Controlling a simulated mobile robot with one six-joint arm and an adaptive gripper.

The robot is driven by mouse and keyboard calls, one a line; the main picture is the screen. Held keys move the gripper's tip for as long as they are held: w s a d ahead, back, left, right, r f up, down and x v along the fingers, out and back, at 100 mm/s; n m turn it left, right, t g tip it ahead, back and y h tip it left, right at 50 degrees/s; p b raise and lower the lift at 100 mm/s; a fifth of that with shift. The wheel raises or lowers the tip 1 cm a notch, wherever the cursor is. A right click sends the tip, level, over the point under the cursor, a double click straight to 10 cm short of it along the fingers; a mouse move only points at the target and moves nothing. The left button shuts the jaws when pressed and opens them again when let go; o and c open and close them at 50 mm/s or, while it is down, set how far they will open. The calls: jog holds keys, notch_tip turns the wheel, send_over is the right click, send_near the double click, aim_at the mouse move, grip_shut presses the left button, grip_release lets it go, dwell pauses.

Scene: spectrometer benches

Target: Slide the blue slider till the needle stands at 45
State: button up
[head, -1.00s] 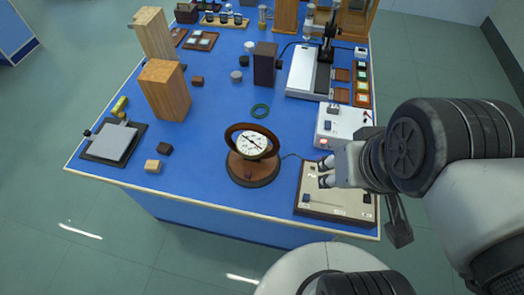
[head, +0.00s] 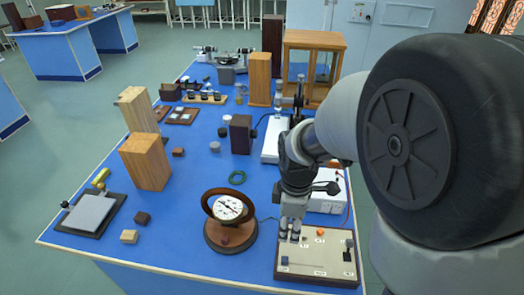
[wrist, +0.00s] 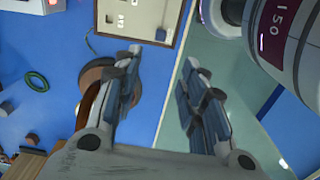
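The control panel (head: 315,262), a cream board with a brown edge, lies at the table's front right. The round dial (head: 229,207) stands in a brown ring on a round base left of the panel. Its needle shows, but the numbers are too small to read. My gripper (head: 290,238) is above the panel's left part. In the wrist view its fingers (wrist: 165,62) are apart with nothing between them.
A white box (head: 325,203) stands behind the panel, a green ring (head: 237,178) behind the dial. Wooden blocks (head: 146,162) and a grey plate (head: 90,212) are at the left. The table's front edge is close to the panel.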

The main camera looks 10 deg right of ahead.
aim_at(285, 259)
notch_tip(285, 259, down, 18)
jog(key=b, duration=0.6)
jog(key=shift+c, duration=0.5)
grip_shut()
